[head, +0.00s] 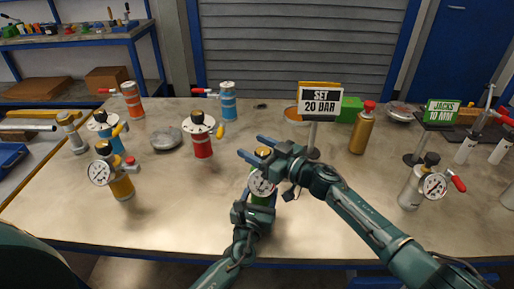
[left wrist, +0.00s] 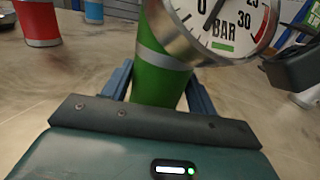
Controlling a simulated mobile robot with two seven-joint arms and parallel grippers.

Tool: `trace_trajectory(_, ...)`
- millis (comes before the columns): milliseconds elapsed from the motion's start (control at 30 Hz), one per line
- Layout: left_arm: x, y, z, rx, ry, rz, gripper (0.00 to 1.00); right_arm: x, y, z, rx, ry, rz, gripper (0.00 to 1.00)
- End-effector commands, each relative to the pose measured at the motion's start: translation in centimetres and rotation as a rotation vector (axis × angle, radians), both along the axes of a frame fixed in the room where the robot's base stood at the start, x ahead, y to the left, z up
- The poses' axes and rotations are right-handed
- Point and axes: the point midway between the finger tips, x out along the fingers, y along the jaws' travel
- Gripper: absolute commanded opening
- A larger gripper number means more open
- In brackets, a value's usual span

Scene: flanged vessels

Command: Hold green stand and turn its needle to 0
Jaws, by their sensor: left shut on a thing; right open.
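The green stand (head: 259,199) is upright near the table's front, mostly hidden by my arms in the head view. My left gripper (left wrist: 160,90) is shut around its green body (left wrist: 160,70), one finger on each side. Its white gauge (head: 262,183) also fills the top of the left wrist view (left wrist: 225,22). That dial is marked BAR, with 25 and 30 on its right side. A dark needle shows, but the top is cut off, so its reading is unclear. My right gripper (head: 255,149) is open at the stand's top, its fingers either side of the yellow-and-black top (head: 263,152).
A red vessel (head: 202,142) and a yellow one with a gauge (head: 121,184) stand to the left. A "SET 20 BAR" sign (head: 320,101) and a gold bottle (head: 362,130) stand behind right. A silver gauge vessel (head: 412,190) is at right. Front-left table is clear.

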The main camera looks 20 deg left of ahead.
Motion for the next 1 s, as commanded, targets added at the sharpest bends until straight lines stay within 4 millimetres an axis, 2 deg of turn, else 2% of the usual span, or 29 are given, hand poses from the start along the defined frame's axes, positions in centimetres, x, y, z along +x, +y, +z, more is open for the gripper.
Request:
trace_trajectory(233, 0.01, 0.02, 0.01, 0.0, 0.0, 0.0, 0.15, 0.04, 0.03, 0.0, 0.0, 0.0, -0.001, 0.59)
trace_trajectory(800, 0.01, 0.02, 0.01, 0.0, 0.0, 0.0, 0.15, 0.03, 0.01, -0.02, 0.0, 0.0, -0.001, 0.14)
trace_trajectory(1000, 0.01, 0.02, 0.01, 0.0, 0.0, 0.0, 0.15, 0.05, 0.03, -0.02, 0.001, 0.0, -0.02, 0.14)
